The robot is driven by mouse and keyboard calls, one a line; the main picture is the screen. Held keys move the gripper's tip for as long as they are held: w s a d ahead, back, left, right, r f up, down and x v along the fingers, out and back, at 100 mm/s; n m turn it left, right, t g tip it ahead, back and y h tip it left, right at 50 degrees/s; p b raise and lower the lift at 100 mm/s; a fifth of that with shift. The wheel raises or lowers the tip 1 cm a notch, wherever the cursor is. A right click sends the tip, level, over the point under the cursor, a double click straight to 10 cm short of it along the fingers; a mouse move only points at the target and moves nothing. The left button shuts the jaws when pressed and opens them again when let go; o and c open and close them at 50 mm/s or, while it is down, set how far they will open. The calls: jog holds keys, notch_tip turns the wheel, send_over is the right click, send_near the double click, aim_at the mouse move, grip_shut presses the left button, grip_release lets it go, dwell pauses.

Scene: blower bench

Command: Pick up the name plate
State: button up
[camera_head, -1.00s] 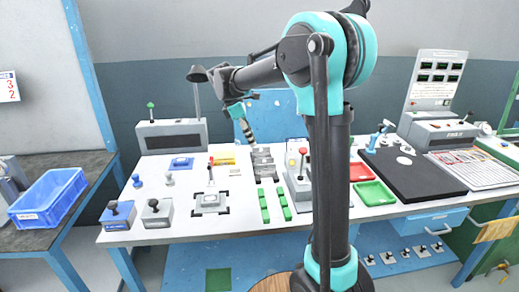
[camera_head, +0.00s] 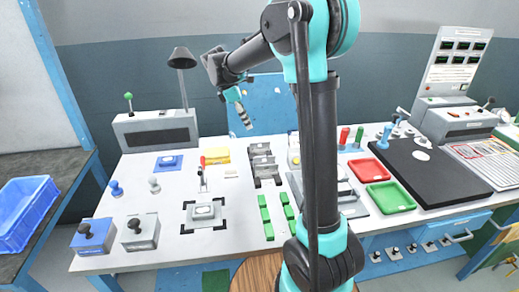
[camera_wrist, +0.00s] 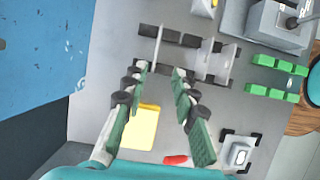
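My gripper (camera_head: 246,125) is raised above the back of the bench in the head view. In the wrist view its two fingers (camera_wrist: 160,68) are apart, with nothing between them. Thin grey plates (camera_wrist: 207,53) stand on edge in a dark slotted rack (camera_wrist: 184,39) just beyond the fingertips. The rack also shows in the head view (camera_head: 264,168), at the middle of the bench. I cannot tell for certain which piece is the name plate; no lettering is legible on the plates.
Green blocks (camera_head: 266,218) lie in front. Red (camera_head: 369,170) and green (camera_head: 391,196) trays stand right. A lamp (camera_head: 182,62) rises at the back left.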

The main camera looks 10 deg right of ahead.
send_near(260, 149)
jog(key=x, duration=0.2)
jog(key=shift+d+x, duration=0.25)
jog(key=shift+x, duration=1.1)
jog(key=shift+d+x, duration=0.25)
jog(key=shift+x, duration=1.1)
jog(key=shift+w+r, duration=0.1)
jog(key=shift+r, duration=0.1)
jog(key=shift+c, duration=0.2)
grip_shut()
